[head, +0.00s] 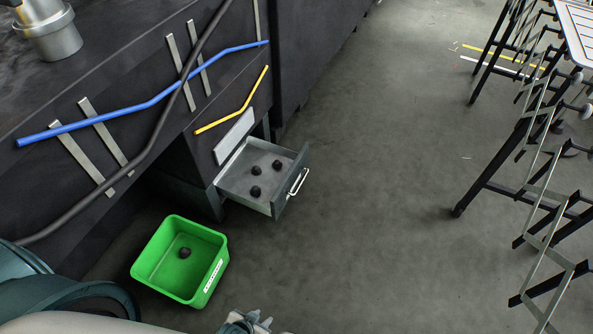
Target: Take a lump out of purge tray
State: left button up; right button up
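The purge tray (236,187) is a grey drawer with a silver handle, pulled out from the dark machine. Three black lumps lie in it: a rear right lump (277,165), a middle lump (256,170) and a front lump (255,191). Another dark lump (184,252) lies in a green bin (213,284) on the floor, below and left of the tray. My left gripper (252,322) shows at the bottom edge, partly cut off, below the tray and apart from it; its finger opening is unclear. My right gripper is out of view.
Blue, yellow and black lines (150,102) run along the machine's side. A rack with dark legs and folding metal lattices (545,190) stands at the right. The grey floor (370,200) between tray and rack is clear.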

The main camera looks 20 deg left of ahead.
aim_at(257, 169)
jog(key=i+u, duration=0.1)
jog(key=u, duration=0.25)
jog(key=i+u, duration=0.1)
jog(key=u, duration=0.25)
jog(key=i+l+u, duration=0.25)
jog(key=i, duration=0.15)
jog(key=i+l+u, duration=0.2)
jog(key=i+l, duration=0.75)
jog(key=i+j+u, duration=0.05)
jog(key=i, duration=0.1)
